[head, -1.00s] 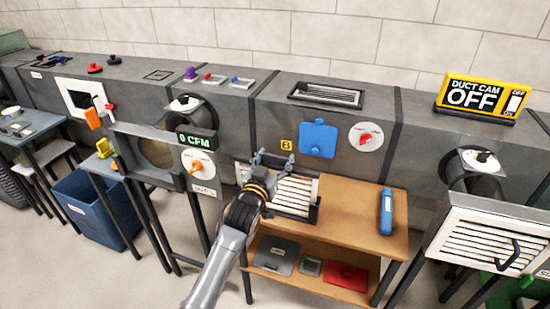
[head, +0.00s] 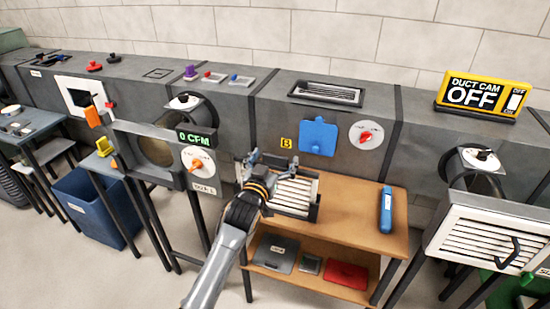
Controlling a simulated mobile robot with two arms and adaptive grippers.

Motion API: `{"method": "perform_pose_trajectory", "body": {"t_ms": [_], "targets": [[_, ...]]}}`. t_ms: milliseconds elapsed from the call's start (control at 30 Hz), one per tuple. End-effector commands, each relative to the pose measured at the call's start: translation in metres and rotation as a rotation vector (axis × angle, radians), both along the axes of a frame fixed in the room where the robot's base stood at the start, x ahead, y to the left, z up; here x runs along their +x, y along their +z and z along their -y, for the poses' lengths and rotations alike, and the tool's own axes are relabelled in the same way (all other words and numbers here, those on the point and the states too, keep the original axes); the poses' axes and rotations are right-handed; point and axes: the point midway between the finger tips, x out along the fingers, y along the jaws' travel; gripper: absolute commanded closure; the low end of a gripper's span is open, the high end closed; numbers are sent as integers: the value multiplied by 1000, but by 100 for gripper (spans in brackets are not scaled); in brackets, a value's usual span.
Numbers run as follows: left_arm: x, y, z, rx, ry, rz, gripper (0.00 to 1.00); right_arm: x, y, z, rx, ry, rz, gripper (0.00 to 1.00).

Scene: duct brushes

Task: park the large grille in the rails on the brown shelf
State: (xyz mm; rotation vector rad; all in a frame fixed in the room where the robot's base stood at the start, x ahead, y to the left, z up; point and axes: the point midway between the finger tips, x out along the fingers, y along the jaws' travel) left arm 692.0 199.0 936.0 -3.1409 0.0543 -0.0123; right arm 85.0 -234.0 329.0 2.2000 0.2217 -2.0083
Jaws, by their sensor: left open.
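A white slatted grille (head: 295,194) sits among dark rails (head: 315,211) on the top of the brown shelf (head: 350,207). It leans back, and my arm hides its left part. My left gripper (head: 271,161) is open at the grille's upper left edge, its fingers spread just above and in front of it. I cannot tell whether they touch it. Another white slatted grille (head: 484,246) with a dark handle is on the duct opening at the right. My right gripper is out of view.
A blue cylinder (head: 386,211) lies on the shelf top at the right, with bare wood between it and the rails. Flat grey and red items (head: 346,273) lie on the lower board. The grey duct (head: 270,130) runs behind. A blue bin (head: 95,210) stands left.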

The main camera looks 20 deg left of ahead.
Motion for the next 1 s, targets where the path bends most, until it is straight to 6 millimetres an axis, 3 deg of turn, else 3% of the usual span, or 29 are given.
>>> {"method": "perform_pose_trajectory", "body": {"t_ms": [267,700,1000], "targets": [[-16,-2,-1,0,0,-2,4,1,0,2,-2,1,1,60],[-103,-2,-3,0,0,-2,4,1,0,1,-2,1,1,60],[-120,-1,-4,0,0,-1,4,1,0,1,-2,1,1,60]]}}
